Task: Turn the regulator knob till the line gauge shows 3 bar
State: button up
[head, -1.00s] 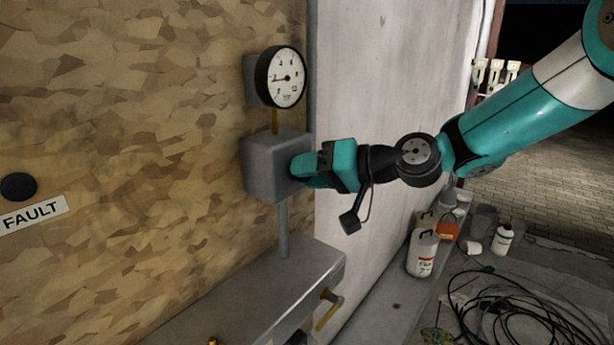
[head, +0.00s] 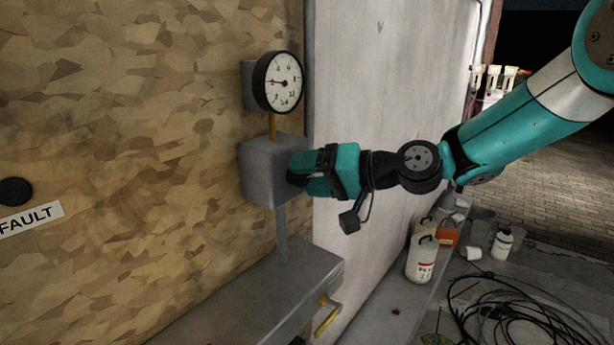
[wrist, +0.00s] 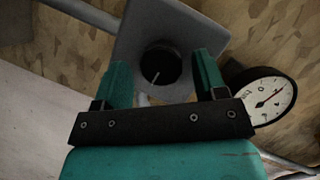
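The line gauge (head: 285,84) is a round white dial with a black rim above the grey regulator block (head: 262,172). In the head view its needle points left and very slightly up; the exact reading is too small to tell. The dial also shows in the wrist view (wrist: 262,101), seen at a slant. The black regulator knob (wrist: 160,66), with a white pointer line, is on the block's face. My gripper (wrist: 163,65) is open, with one finger on each side of the knob and visible gaps. In the head view my gripper (head: 297,170) is close against the block's right side and hides the knob.
A grey metal ledge (head: 255,290) with a yellow-handled lever (head: 326,314) lies below the block. A FAULT label (head: 30,218) and black button (head: 16,192) are on the board at left.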

jog(key=shift+s+a+f, duration=0.1)
jog(key=shift+a, duration=0.05)
jog(key=b+v, duration=0.4)
jog(key=v, duration=1.3)
jog(key=shift+d+b, duration=0.25)
jog(key=shift+b, duration=0.1)
jog(key=s+a+f+n+g+h, duration=0.25)
jog(key=s+a+f, duration=0.2)
jog(key=s, duration=0.25)
jog(key=s+d+f+n+g+h, duration=0.1)
jog(key=s+f+h, duration=0.2)
jog(key=s, duration=0.5)
jog(key=s+d+f+n+g+h, duration=0.1)
jog(key=s+f+h, duration=0.3)
jog(key=s, duration=0.4)
jog(key=shift+d+f+g+h, duration=0.25)
jog(key=shift+d+g+h, duration=0.2)
jog(key=shift+d, duration=0.05)
